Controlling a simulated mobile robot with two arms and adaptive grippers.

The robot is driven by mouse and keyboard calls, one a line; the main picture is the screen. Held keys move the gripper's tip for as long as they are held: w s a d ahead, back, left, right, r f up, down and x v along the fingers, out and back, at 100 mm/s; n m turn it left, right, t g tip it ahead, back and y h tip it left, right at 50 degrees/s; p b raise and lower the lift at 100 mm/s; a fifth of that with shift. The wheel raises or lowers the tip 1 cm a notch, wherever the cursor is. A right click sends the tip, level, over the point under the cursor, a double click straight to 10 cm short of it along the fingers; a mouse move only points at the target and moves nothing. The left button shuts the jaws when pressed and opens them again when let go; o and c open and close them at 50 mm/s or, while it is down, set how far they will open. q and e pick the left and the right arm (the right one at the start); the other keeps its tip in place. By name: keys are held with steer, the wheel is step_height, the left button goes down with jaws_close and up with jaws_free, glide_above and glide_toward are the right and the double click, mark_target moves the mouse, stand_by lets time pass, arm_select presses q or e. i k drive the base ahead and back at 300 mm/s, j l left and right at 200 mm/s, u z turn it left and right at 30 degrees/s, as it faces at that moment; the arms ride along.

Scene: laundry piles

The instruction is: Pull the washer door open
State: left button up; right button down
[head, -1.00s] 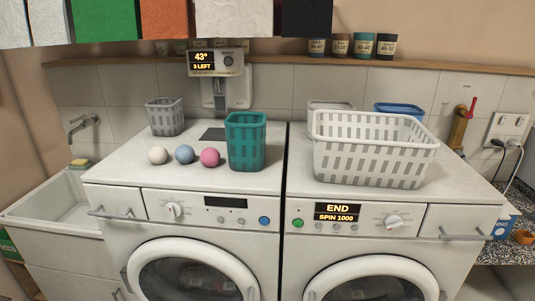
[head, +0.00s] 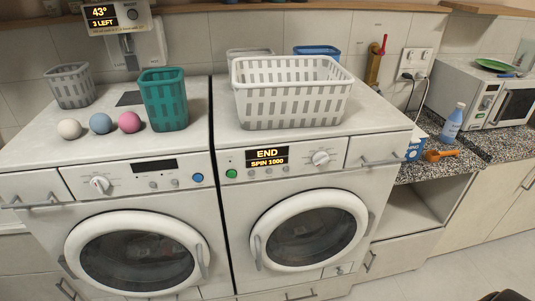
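The washer (head: 300,190) is the right-hand white machine, with a lit display (head: 267,156) reading "END" and "SPIN 1000". Its round door (head: 358,208) has a white ring and dark glass and looks shut. A grey door handle (head: 257,252) stands upright on the left side of the ring. What lies behind the glass is too dark to tell. Neither of my grippers can be made out in the head view.
A similar machine (head: 45,158) stands to the left, its round door shut. A white basket (head: 292,108) and a teal basket (head: 164,104) stand on top. A speckled counter (head: 485,146) with a microwave (head: 500,92) is at right. A dark shape at the bottom right edge is unclear.

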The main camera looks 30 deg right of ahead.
mark_target(361, 222)
steer(key=z, duration=1.25)
